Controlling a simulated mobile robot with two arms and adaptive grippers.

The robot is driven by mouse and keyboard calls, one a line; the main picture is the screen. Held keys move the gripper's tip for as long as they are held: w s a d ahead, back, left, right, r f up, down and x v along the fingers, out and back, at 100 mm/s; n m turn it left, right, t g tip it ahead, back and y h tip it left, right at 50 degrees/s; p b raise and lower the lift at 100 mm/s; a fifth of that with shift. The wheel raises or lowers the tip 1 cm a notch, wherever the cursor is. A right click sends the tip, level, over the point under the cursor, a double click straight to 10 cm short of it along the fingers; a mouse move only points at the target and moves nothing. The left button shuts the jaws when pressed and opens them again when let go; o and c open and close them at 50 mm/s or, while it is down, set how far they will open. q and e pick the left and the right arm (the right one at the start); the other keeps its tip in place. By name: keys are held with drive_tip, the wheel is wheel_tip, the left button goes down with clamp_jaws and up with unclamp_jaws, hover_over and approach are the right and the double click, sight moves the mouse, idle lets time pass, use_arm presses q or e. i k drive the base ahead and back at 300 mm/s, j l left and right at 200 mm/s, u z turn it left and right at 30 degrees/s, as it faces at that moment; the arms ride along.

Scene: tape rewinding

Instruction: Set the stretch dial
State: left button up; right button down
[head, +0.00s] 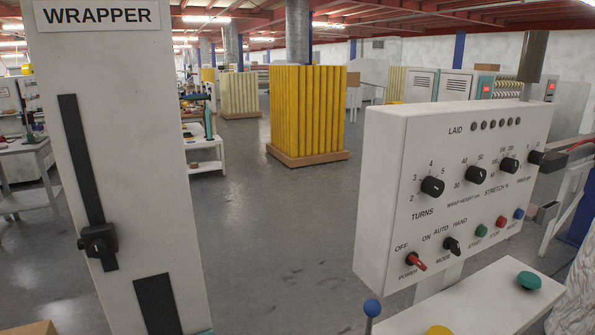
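The stretch dial (509,165) is a round black knob on the sloping front of the white control panel (385,150). It sits above the label "STRETCH %", with scale numbers around its upper left side. The pointer's exact setting is too small to read. The turns dial (432,187) and the wrap height dial (474,173) are similar black knobs to its left. Another black knob (536,157) is to its right, near the panel's edge. I make out neither of my grippers in the head view.
Below the dials are a red-tipped power switch (416,262), a black mode switch (452,245) and green (481,230), red (501,221) and blue (519,213) buttons. A dark block (556,163) at the panel's right edge is unclear. The wrapper column (140,150) stands left; open floor lies between.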

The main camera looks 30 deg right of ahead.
sight(508, 165)
drive_tip(key=z, duration=1.75)
